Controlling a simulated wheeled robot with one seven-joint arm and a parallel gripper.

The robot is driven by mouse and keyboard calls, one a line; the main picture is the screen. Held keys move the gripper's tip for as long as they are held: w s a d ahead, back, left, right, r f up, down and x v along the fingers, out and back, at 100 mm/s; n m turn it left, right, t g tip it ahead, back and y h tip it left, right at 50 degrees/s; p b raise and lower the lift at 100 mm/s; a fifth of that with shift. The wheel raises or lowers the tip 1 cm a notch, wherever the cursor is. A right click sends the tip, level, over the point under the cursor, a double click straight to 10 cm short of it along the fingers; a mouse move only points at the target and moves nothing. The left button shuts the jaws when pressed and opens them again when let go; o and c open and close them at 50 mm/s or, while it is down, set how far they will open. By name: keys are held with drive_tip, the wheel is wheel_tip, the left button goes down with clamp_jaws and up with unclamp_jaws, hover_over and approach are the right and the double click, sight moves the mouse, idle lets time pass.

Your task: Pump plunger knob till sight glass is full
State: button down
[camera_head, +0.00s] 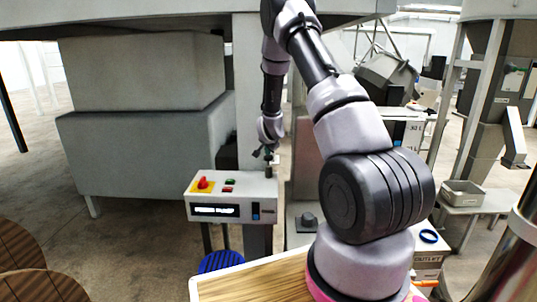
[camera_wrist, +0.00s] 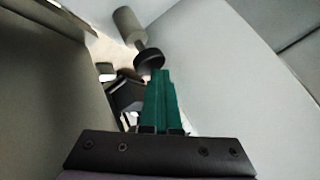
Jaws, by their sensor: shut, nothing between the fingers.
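The control box (camera_head: 232,197) has a small post with a dark top (camera_head: 268,172) at its right end, which looks like the plunger. My gripper (camera_head: 265,154) is just above it. In the wrist view a black round knob (camera_wrist: 149,61) on a thin stem leads to a grey cylinder (camera_wrist: 128,24). My gripper's green fingers (camera_wrist: 160,73) are shut and empty, with their tips at the knob's edge; I cannot tell whether they touch. A narrow blue window (camera_head: 255,211) on the box's front looks like the sight glass; its level is too small to read.
The box top also carries a red knob (camera_head: 202,183) on a yellow plate and small green and red buttons. A lit display (camera_head: 214,210) is on its front. A grey column (camera_head: 248,100) stands close behind. A wooden tabletop (camera_head: 250,283) is in front.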

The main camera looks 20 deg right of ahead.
sight(268, 157)
drive_tip(key=shift+f, duration=0.9)
idle(0.4)
idle(0.4)
drive_tip(key=shift+r, duration=2.35)
wheel_tip(268, 157, up, 5)
